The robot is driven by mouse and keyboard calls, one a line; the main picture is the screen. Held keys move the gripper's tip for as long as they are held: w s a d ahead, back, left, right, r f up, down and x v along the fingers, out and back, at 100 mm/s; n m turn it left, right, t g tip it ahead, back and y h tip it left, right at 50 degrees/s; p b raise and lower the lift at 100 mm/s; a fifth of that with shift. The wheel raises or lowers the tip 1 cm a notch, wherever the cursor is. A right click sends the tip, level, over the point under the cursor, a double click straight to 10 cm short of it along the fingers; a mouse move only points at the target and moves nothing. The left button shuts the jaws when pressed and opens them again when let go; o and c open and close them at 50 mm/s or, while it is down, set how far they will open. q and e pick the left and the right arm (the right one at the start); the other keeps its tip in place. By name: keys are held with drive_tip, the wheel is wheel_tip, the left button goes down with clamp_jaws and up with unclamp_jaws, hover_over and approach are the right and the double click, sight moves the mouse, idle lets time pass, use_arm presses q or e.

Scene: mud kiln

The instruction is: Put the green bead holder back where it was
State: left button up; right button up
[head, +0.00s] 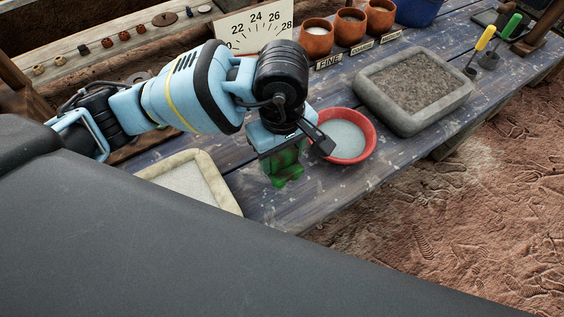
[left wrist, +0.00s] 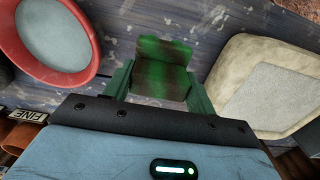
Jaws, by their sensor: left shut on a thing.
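The green bead holder (head: 286,172) is a small block streaked green and dark brown. My left gripper (head: 282,155) is shut on it, pointing down over the blue-grey plank table (head: 310,200). In the left wrist view the holder (left wrist: 163,68) sits between the two fingers of the left gripper (left wrist: 160,88). The gripper hides its upper part in the head view. I cannot tell whether its underside touches the planks. My right gripper is not in view.
A red bowl (head: 371,130) of pale liquid stands close on the right. A stone-rimmed tray (head: 466,95) lies beyond it. A pale-rimmed tray (head: 222,190) lies left of the holder. Clay cups (head: 317,40) stand behind labels. The planks in front of the bowl are clear.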

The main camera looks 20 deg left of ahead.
sight(282, 166)
use_arm(q)
drive_tip(key=shift+f, duration=1.85)
drive_tip(key=shift+f, duration=0.15)
drive_tip(key=o, duration=1.2)
wheel_tip(282, 166, up, 12)
drive_tip(key=shift+r, duration=0.2)
